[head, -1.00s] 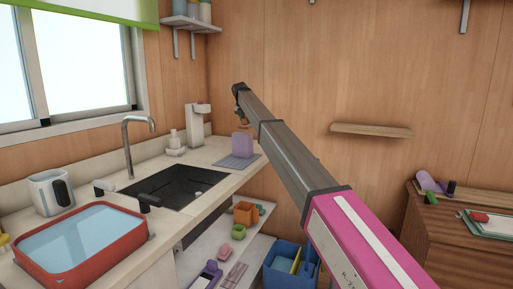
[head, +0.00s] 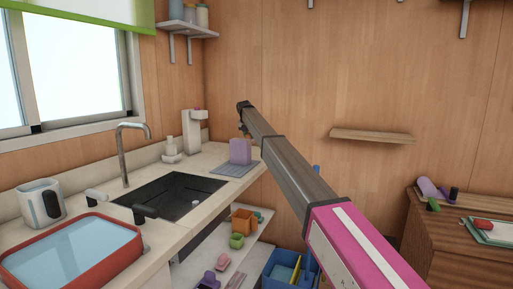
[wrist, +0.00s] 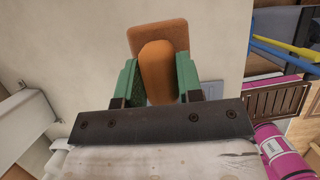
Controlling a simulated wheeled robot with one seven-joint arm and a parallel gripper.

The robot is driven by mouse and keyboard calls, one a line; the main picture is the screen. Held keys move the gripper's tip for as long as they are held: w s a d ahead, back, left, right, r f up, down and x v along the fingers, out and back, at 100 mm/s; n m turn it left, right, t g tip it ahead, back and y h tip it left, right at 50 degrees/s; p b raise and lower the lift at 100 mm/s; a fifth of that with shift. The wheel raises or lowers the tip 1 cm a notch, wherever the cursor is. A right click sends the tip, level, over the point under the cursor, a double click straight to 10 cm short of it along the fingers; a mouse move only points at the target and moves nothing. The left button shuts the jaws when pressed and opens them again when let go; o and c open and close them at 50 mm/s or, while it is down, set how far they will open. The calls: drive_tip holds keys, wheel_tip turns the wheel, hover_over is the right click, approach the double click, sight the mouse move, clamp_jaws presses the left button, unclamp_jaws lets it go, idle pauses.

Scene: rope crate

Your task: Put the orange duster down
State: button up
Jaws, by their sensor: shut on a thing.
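The orange duster (wrist: 160,75) is between the green fingers of my gripper (wrist: 159,82) in the wrist view, which are shut on it. Its wider orange part extends beyond the fingertips. A pale plain surface lies behind it; I cannot tell whether the duster touches it. In the head view, the far end of my arm is in front of the wood wall, above and beside the purple block on the counter. The gripper and duster are mostly hidden there.
The counter (head: 210,160) holds a dark sink (head: 175,195), a red basin (head: 75,250), a white jug (head: 40,203) and a purple block (head: 240,151) on a grey mat (head: 234,168). Below are a shelf with small items and a blue bin (head: 278,268). A wooden dresser (head: 460,240) stands right.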

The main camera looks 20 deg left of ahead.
drive_tip(key=w+f, duration=0.1)
drive_tip(key=w+d+f, duration=0.1)
drive_tip(key=w, duration=0.1)
drive_tip(key=w+d+f, duration=0.1)
drive_tip(key=w, duration=0.1)
drive_tip(key=shift+d+f, duration=0.2)
drive_tip(key=shift+d, duration=0.05)
drive_tip(key=shift+d+f, duration=0.1)
drive_tip(key=shift+f, duration=1.95)
drive_tip(key=shift+f, duration=0.1)
drive_tip(key=o, duration=0.8)
drive_tip(key=v, duration=1.2)
drive_tip(key=shift+w, duration=0.1)
